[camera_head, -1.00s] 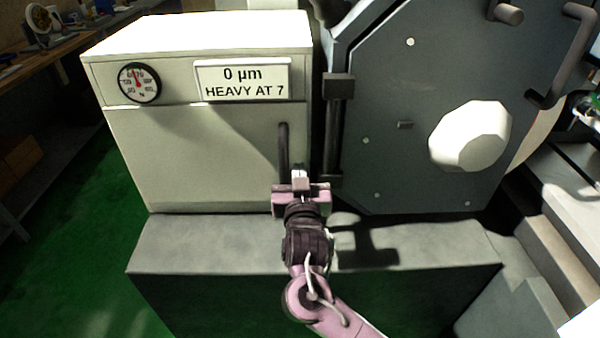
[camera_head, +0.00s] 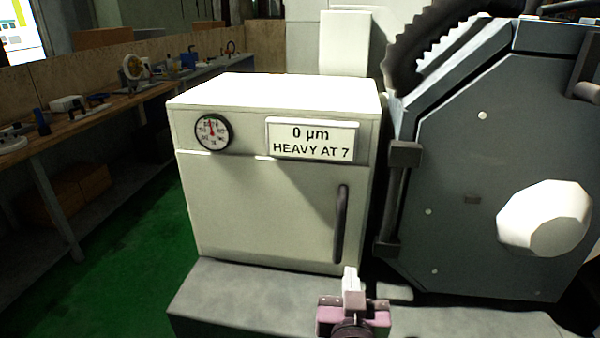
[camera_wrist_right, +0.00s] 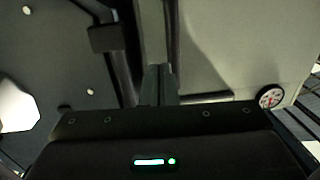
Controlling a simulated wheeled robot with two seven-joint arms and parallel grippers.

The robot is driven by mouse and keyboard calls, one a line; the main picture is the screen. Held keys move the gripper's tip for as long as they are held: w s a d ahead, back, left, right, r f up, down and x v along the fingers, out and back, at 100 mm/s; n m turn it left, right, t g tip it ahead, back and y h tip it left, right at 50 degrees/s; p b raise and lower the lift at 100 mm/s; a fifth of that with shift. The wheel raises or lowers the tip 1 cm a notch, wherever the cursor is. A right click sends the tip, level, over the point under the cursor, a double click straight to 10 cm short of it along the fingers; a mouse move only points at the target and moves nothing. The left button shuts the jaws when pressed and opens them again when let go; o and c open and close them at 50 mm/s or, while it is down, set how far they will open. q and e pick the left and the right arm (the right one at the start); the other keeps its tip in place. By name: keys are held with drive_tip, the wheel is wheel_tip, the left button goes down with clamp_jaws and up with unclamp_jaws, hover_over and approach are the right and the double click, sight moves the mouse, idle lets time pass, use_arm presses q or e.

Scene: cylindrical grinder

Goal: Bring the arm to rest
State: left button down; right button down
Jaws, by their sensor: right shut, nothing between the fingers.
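My right gripper (camera_head: 351,281) shows at the bottom of the head view, in front of the lower right of a cream cabinet (camera_head: 260,205). Its fingers are together with nothing between them. In the right wrist view the closed fingers (camera_wrist_right: 159,84) point toward the gap between the cabinet (camera_wrist_right: 240,40) and the dark grey machine housing (camera_wrist_right: 50,60). The cabinet's dark vertical handle (camera_head: 341,223) is above and left of the fingertips, apart from them in the head view. The cabinet door looks shut. My left gripper is in neither view.
The grey housing (camera_head: 460,240) with a white knob (camera_head: 545,218) stands at the right. A grey ledge (camera_head: 225,300) runs below the cabinet. A round dial (camera_head: 213,132) and a sign (camera_head: 312,139) are on the cabinet. A workbench (camera_head: 90,115) stands left, beyond green floor (camera_head: 130,275).

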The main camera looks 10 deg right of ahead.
drive_tip(key=s+f+n+g+y, duration=0.35)
drive_tip(key=f+g+y, duration=0.2)
drive_tip(key=f, duration=0.45)
drive_tip(key=s+d+f+g+h, duration=0.1)
drive_tip(key=s+d+f+g, duration=0.25)
drive_tip(key=s, duration=0.35)
drive_tip(key=s+d+f+g+h, duration=0.1)
drive_tip(key=s+d+f+g, duration=0.2)
drive_tip(key=s+g, duration=0.25)
wheel_tip(320, 180, down, 28)
drive_tip(key=s+n, duration=0.1)
drive_tip(key=s, duration=0.1)
drive_tip(key=s+d+f+g, duration=0.1)
drive_tip(key=s+d+f, duration=0.2)
drive_tip(key=s+f, duration=1.6)
drive_tip(key=shift+s+f, duration=0.4)
drive_tip(key=shift+f, duration=0.2)
drive_tip(key=shift+d+g, duration=0.1)
drive_tip(key=shift+g, duration=0.15)
